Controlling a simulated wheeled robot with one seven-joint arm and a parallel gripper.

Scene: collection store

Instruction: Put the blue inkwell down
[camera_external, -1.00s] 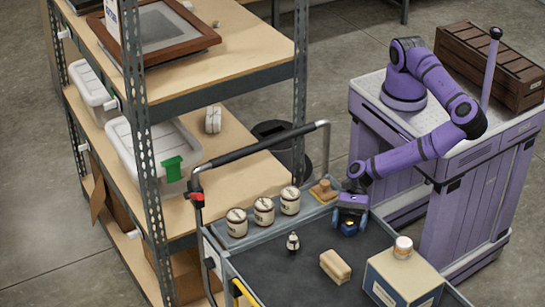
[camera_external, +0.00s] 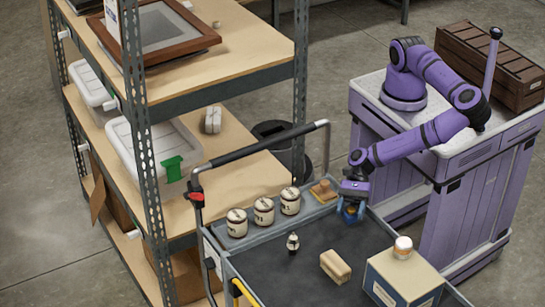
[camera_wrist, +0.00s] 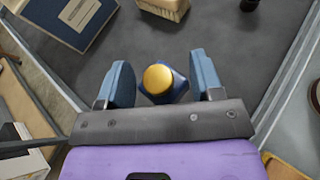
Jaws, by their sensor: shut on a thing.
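The blue inkwell (camera_wrist: 174,92) with a round gold cap sits between the two blue-grey fingers of my gripper (camera_wrist: 162,84) in the wrist view. In the external view my gripper (camera_external: 352,207) points down at the cart's far right corner, shut on the inkwell (camera_external: 350,213), which is mostly hidden there. Whether the inkwell's base touches the dark cart top (camera_external: 300,262) is hard to tell.
The middle is mostly clear.

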